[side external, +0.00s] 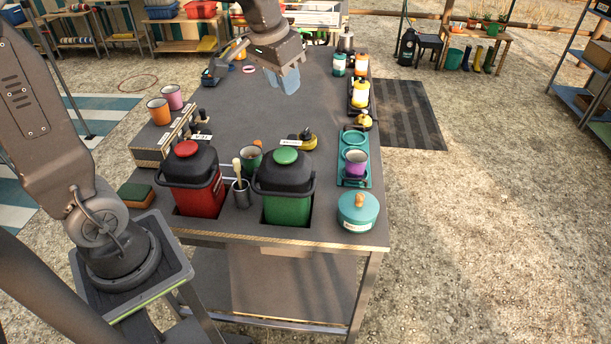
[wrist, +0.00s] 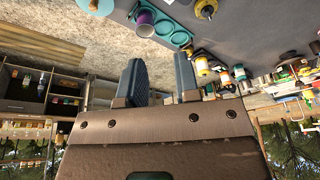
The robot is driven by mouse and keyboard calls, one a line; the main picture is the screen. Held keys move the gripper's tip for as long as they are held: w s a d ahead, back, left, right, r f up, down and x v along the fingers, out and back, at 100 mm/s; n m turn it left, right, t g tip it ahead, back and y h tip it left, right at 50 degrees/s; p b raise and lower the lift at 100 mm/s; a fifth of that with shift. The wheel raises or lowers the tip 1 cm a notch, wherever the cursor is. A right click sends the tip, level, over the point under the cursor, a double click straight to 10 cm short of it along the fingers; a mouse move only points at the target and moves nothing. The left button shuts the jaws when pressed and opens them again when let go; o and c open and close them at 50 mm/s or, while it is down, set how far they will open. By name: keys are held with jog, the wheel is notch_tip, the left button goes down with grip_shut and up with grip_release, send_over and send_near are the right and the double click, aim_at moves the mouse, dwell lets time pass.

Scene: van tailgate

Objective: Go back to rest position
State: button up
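My gripper (side external: 284,82) is in the air above the far half of the grey table (side external: 235,105), fingers pointing down in the side view. In the wrist view my gripper (wrist: 159,66) shows its two dark fingers apart with nothing between them. The picture there is tilted, with the table at the upper right. No object touches the fingers in either view.
A red jug (side external: 195,180) and a green jug (side external: 285,188) stand at the table's near edge. A purple cup (side external: 356,162) sits in a teal holder at the right, near a teal pot (side external: 357,212). Bottles line the right edge. The table's middle is clear.

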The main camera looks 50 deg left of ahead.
jog(key=s+d+f+t, duration=0.1)
jog(key=s+d, duration=0.1)
jog(key=s, duration=0.6)
jog(key=s+d+f+m+t, duration=0.1)
jog(key=s+d, duration=0.2)
jog(key=s, duration=0.6)
jog(key=shift+d+h, duration=0.3)
jog(key=shift+d, duration=0.05)
